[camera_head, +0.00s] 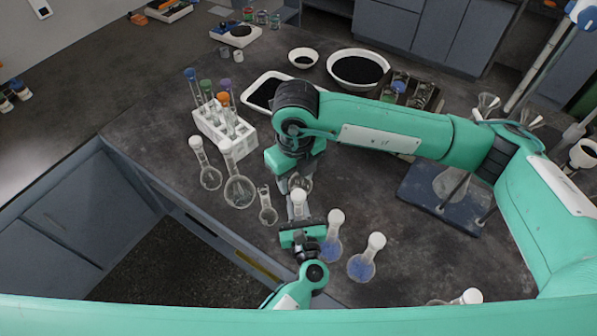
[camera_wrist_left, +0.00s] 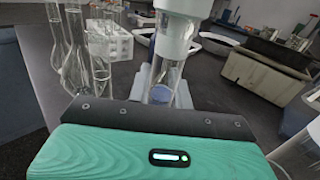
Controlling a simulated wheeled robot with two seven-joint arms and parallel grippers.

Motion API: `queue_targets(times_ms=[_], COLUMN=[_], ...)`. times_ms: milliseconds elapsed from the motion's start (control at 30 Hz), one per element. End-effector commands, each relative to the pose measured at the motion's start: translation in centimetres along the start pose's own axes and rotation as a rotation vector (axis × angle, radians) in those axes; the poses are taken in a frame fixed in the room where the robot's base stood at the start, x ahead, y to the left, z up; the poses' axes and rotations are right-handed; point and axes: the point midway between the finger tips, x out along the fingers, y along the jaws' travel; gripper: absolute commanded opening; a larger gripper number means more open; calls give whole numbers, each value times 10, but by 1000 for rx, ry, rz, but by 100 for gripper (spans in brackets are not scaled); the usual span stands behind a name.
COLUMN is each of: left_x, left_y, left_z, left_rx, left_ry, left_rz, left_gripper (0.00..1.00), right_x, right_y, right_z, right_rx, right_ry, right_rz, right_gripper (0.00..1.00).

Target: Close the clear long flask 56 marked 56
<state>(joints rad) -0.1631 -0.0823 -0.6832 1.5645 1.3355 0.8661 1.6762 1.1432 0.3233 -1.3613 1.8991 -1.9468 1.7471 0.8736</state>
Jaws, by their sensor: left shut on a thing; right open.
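A clear long-necked flask stands upright at the front of the bench, its white cap (camera_head: 299,195) at the top of its neck. The left wrist view shows its clear neck (camera_wrist_left: 168,74) close up, with the white cap (camera_wrist_left: 178,28) above and something blue inside. My left gripper (camera_head: 299,213) is shut around this neck. My right gripper (camera_head: 298,183) is open and points down just behind and above the cap; whether it touches the cap is unclear. The flask's body is mostly hidden by my left gripper. No number 56 is readable.
Two flasks with blue contents (camera_head: 332,246) (camera_head: 364,266) stand close to the right. Behind are a white tube rack (camera_head: 222,134), a black-filled tray (camera_head: 262,92) and bowls (camera_head: 357,68). A dark stand base (camera_head: 440,205) lies right.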

Motion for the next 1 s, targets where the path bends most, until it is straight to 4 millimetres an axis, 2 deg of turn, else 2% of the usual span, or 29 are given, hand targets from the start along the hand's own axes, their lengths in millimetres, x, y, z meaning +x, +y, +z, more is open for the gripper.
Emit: queue_targets(times_ms=[1000], left_x=[0], left_y=[0], left_z=[1], left_rx=[0], left_ry=[-1], left_rz=[0], left_gripper=[0], right_x=[-7], right_y=[-4], right_z=[-2], right_rx=[-1680], right_ry=[9], right_rz=[7], right_gripper=[48])
